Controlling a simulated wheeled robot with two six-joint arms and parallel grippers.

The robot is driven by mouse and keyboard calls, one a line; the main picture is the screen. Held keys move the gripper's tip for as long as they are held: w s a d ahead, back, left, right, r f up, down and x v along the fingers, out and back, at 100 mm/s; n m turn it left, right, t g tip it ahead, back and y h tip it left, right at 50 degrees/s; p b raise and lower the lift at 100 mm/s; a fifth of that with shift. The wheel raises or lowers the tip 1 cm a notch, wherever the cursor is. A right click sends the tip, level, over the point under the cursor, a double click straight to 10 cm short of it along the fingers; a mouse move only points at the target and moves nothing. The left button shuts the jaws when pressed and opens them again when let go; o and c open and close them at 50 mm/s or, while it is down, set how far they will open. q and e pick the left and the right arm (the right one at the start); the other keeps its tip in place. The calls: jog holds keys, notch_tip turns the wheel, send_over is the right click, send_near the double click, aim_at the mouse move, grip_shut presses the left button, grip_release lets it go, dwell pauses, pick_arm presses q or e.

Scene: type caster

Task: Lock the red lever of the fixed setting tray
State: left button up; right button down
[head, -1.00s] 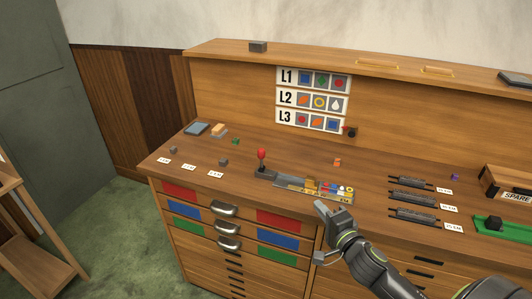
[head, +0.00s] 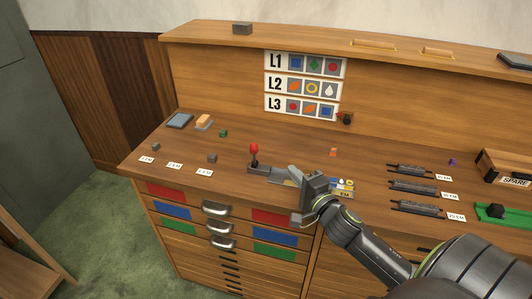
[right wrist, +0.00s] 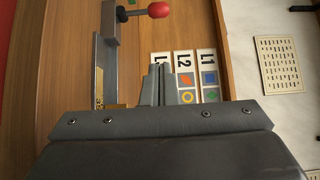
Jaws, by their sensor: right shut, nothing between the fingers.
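The red lever (head: 254,149) stands upright at the left end of the fixed setting tray (head: 262,169), on the bench top. In the right wrist view the lever's red knob (right wrist: 158,9) is at the top, on a thin stem from the tray's grey end block. My right gripper (head: 308,176) is over the tray's middle, to the right of the lever and apart from it. It hides part of the tray. In the right wrist view its fingertips (right wrist: 158,72) are together with nothing between them. My left gripper is not in view.
Several dark composing sticks (head: 415,188) lie to the right. Small blocks lie at the left; the bench around the lever is mostly clear.

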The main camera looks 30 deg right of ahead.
aim_at(254, 154)
jog(key=w, duration=0.1)
jog(key=w+p, duration=0.1)
jog(key=w, duration=0.1)
jog(key=shift+w+d+r, duration=0.1)
jog(key=shift+d+r, duration=0.05)
jog(key=shift+r, duration=0.15)
jog(key=w+p, duration=0.2)
jog(key=w, duration=0.2)
jog(key=shift+d, duration=0.15)
jog(key=w+a+p, duration=0.2)
jog(key=w, duration=0.1)
jog(key=shift+f, duration=0.1)
pick_arm(q)
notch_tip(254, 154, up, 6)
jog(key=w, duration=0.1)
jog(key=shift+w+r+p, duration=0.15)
jog(key=shift+p, duration=0.15)
pick_arm(e)
jog(key=shift+w+a+f, duration=0.15)
jog(key=shift+w+a, duration=0.15)
jog(key=shift+w, duration=0.05)
